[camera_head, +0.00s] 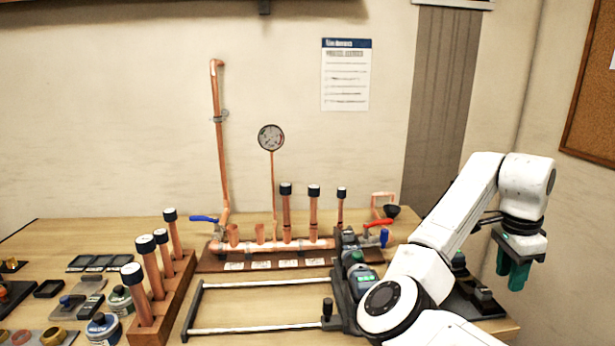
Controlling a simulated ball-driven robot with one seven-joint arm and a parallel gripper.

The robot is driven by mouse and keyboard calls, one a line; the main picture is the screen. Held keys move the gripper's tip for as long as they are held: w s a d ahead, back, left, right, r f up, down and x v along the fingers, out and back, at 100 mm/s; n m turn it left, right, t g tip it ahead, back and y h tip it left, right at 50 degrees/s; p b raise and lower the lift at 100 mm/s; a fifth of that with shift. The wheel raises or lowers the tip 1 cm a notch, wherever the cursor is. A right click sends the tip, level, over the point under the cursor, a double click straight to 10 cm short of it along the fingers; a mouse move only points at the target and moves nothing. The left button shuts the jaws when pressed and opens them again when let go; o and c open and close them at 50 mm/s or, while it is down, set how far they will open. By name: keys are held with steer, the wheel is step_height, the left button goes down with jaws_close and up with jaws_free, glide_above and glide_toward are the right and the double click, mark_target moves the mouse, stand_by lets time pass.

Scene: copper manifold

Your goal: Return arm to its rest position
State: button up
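My arm rises from the bottom right of the head view, bends at the elbow and hangs down at the wrist. My gripper (514,272) has green fingers pointing down, beyond the right end of the workbench in the picture. The fingers appear close to each other and seen partly edge-on, so their gap is unclear. I see nothing held below them. The copper manifold (290,245) lies on a wooden base at the back of the bench, left of my arm. Several capped copper stubs stand on it.
A wooden rack (172,305) holds several capped copper pipes at the left front. A metal rail frame (258,283) lies mid-bench. A dark fixture (470,295) sits behind my arm, below left of my gripper. A tall pipe (220,140) and a gauge (271,138) rise at the back.

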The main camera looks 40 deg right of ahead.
steer(key=w+a+f+n+t+h, duration=0.2)
steer(key=a+f+n+h, duration=0.2)
steer(key=a+f+n, duration=1.25)
steer(key=s+a+f+n+y, duration=0.2)
steer(key=s+a+f+n, duration=0.2)
steer(key=a, duration=0.6)
steer(key=s+a+f+n+y, duration=0.3)
steer(key=s+a+f+n, duration=0.2)
steer(key=a+f, duration=0.3)
steer(key=shift+s+a, duration=0.65)
steer(key=shift+a, duration=0.45)
